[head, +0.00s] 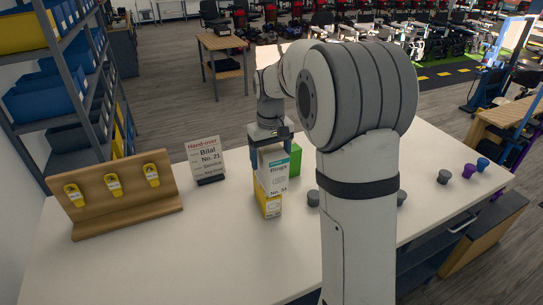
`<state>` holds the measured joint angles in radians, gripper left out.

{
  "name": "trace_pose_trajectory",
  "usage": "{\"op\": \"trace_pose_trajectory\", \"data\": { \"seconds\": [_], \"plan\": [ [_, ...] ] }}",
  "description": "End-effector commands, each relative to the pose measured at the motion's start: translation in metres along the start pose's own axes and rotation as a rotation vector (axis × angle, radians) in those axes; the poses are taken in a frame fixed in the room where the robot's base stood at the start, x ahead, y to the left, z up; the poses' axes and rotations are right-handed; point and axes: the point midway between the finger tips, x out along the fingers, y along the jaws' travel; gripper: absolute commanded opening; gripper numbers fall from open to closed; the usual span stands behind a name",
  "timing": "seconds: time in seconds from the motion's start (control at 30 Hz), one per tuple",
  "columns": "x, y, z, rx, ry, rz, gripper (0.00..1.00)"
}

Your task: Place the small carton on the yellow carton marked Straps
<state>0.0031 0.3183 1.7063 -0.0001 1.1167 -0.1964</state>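The small carton (272,175) is white with a printed label that seems to read "Rings", and it is upright. My gripper (271,153) is above it with its fingers on both sides of the carton's top, seemingly closed on it. The yellow carton (268,206) stands upright on the table directly below the small carton. The two look touching or nearly so; I cannot tell if there is a gap. The word Straps cannot be read from here. A green carton (296,158) stands just behind, partly hidden.
A wooden board with yellow tags (122,197) and a "Hand-over" sign (206,160) stand on the white table (150,265) at left. Grey knobs (444,177) and purple and blue ones (469,171) are at right. My arm hides part of the table. The front left is clear.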

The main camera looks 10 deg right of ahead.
Motion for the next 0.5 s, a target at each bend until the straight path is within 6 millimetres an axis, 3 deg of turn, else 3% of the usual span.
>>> {"op": "trace_pose_trajectory", "data": {
  "seconds": [0.17, 0.5],
  "plan": [
    [-0.012, 0.0, -0.001, -0.001, 0.003, 0.001, 0.76],
    [-0.083, -0.001, -0.001, -0.001, 0.005, 0.001, 0.76]
  ]
}}
